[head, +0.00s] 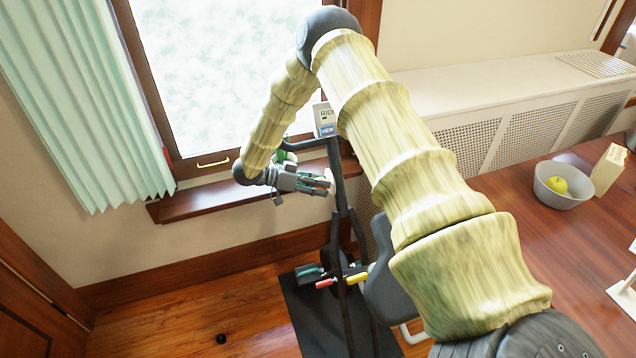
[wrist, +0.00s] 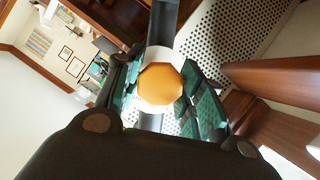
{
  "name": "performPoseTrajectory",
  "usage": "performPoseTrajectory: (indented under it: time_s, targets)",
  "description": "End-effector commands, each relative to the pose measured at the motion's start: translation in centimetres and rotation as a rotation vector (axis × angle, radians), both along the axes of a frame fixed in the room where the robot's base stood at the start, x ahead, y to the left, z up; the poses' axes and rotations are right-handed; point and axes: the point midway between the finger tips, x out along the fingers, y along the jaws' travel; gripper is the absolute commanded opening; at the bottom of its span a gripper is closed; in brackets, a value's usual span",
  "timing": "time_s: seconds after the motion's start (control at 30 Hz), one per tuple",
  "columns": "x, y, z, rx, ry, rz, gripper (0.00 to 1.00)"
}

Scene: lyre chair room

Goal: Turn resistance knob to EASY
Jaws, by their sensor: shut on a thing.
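The resistance knob (wrist: 160,84) is an orange eight-sided cap with a white ring around it, seen face-on in the wrist view. My gripper (head: 322,182) is at the exercise bike's upright post (head: 340,186), below the handlebar. In the wrist view its green-padded fingers stand on either side of the knob and are shut on it. In the head view the knob is mostly hidden by the fingers. I see no EASY label or pointer mark, so the knob's setting cannot be told.
The bike's display (head: 325,118) stands above the gripper, before the window and its wooden sill (head: 205,202). The bike's pedals and dark mat (head: 305,310) are below. A table with a grey bowl (head: 562,194) is at the right. Floor at the left is mostly clear.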

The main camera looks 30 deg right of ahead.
Motion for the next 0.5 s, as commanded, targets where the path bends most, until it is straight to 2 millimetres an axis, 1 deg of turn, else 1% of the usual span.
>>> performPoseTrajectory:
  time_s: [0.2,0.5]
  targets:
    - [-0.15,-0.02,-0.16,0.017,0.074,-0.001,0.14]
    - [-0.12,0.0,-0.16,0.024,0.1,0.0,0.14]
